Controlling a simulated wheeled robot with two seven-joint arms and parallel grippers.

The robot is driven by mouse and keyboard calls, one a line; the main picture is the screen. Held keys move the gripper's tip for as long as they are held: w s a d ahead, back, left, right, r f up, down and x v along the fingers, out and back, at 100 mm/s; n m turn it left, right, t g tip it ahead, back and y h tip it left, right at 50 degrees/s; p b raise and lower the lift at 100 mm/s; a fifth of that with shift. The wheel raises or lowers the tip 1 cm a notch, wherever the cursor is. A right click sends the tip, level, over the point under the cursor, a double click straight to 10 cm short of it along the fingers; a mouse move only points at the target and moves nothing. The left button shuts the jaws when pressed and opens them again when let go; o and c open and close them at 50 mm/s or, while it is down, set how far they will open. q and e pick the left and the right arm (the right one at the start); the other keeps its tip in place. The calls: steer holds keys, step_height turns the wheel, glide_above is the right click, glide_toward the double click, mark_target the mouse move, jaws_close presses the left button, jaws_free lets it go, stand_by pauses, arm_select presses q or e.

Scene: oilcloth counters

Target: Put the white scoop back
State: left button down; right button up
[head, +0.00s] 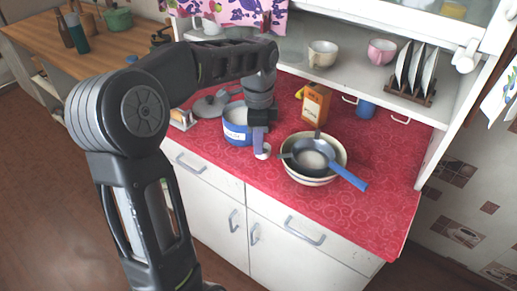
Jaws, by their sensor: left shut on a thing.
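My left gripper (259,117) reaches down over the red counter and is shut on the white scoop (263,153). The scoop hangs below the fingers, with a pale purple part upward and a white end low. It is in front of the right side of a white and blue labelled canister (234,129). The canister's top looks open, but its inside is mostly hidden. A grey lid (212,105) with a knob lies behind and left of it. I cannot tell whether the scoop touches the counter. My right gripper is not in view.
A cream bowl (311,181) with a blue-handled pan (350,179) on it stands to the right. An orange box (315,104) is behind. A shelf above holds cups (322,54) and a plate rack (409,93). The red counter (385,205) is clear at right.

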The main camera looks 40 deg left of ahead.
arm_select(q)
step_height(320, 180, down, 2)
steer(key=shift+f, duration=0.55)
steer(key=shift+f, duration=0.15)
steer(key=c, duration=1.3)
jaws_free()
